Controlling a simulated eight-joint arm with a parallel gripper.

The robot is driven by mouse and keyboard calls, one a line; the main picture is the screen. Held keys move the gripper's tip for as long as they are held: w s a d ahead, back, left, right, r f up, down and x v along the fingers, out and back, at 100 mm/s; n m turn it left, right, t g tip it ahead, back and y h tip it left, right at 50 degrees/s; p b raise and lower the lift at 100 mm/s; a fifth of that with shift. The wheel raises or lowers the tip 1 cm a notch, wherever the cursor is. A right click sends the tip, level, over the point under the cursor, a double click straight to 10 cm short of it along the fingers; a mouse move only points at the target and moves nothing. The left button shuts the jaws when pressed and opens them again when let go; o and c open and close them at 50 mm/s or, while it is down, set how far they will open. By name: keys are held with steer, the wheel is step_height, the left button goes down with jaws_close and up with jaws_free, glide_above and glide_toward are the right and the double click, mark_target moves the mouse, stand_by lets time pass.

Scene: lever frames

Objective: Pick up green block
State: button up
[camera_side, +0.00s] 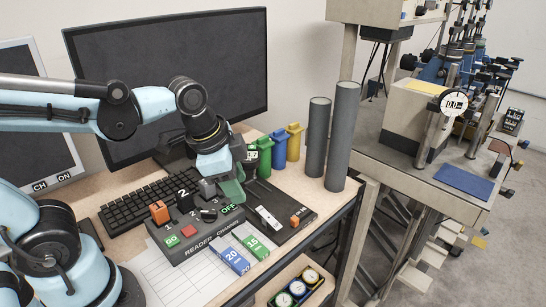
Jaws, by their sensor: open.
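A green block (256,247) marked 15 lies on the white sheet at the front edge of the table, right beside a blue block (233,260) marked 20. My gripper (234,195) points down over the right end of the grey control box (196,234), behind and above the green block and apart from it. Its jaws are open, though the gap between the greenish fingers is hard to see from this side. The green block is in full view with nothing on it.
The control box carries switches and knobs close to my gripper. A dark tray (290,233) with small parts lies right of the green block. A keyboard (148,200) lies left.

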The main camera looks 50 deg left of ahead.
mark_target(256, 246)
steer(key=shift+w+d+f+m+g, duration=0.1)
steer(key=shift+d+f+m+g, duration=0.6)
steer(key=shift+f+m, duration=1.25)
steer(key=shift+w+d+f+m+g, duration=0.15)
steer(key=shift+d+f+m+g, duration=0.55)
steer(key=shift+f+m, duration=1.25)
steer(key=shift+w+d+f+m+g, duration=0.1)
steer(key=shift+d+f+m+g, duration=0.8)
steer(key=shift+f, duration=1.85)
steer(key=shift+a+t, duration=0.15)
steer(key=shift+t, duration=0.15)
jaws_close()
steer(key=shift+r, duration=0.15)
